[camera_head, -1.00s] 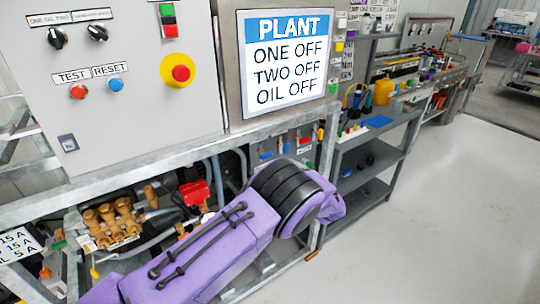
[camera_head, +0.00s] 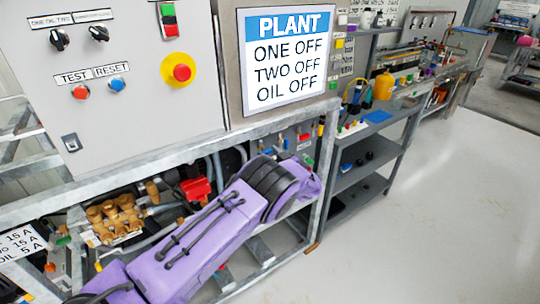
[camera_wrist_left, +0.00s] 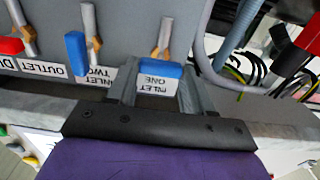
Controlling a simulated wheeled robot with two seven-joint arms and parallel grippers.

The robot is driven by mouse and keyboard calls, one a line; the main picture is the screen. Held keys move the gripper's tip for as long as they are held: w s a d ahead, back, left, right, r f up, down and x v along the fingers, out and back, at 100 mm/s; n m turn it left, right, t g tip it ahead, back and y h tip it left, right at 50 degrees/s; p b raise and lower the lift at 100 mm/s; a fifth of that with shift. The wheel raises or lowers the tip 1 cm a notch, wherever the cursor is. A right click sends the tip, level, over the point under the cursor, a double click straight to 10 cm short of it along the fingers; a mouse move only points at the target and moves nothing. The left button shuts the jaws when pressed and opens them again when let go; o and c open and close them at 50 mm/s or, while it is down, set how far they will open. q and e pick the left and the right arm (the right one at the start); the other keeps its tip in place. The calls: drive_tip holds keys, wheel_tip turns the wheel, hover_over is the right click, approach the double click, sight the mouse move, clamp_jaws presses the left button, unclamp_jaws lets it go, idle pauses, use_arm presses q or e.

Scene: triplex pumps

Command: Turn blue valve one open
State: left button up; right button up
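In the left wrist view, where the labels read upside down, the blue valve handle marked ONE INLET (camera_wrist_left: 158,70) hangs from its stem on the grey panel. My left gripper (camera_wrist_left: 160,78) is open, with one finger on each side of this handle. I cannot tell whether either finger touches it. A second blue handle, at the INLET TWO label (camera_wrist_left: 76,54), is to its left, outside the fingers. In the head view, my purple left arm reaches to the valve panel and its fingers are hidden. My right gripper is not in view.
A red handle (camera_wrist_left: 11,46) stands by the OUTLET label in the wrist view. A metal frame rail (camera_wrist_left: 268,108) runs close to the gripper; hoses and wires lie to the right. In the head view, the plant sign (camera_head: 288,62) reads ONE OFF. The floor (camera_head: 440,210) at right is clear.

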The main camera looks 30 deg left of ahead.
use_arm(q)
drive_tip(key=shift+s+a+f+n+b, duration=0.1)
drive_tip(key=shift+f+n+b, duration=0.05)
drive_tip(key=shift+n+b, duration=4.05)
drive_tip(key=shift+s+f+n+b, duration=0.1)
drive_tip(key=shift+f+n+b, duration=0.05)
drive_tip(key=shift+n+b, duration=4.05)
drive_tip(key=shift+n+p, duration=0.45)
drive_tip(key=shift+n, duration=0.15)
drive_tip(key=shift+r, duration=0.1)
drive_tip(key=o, duration=1.1)
drive_tip(key=shift+c, duration=0.2)
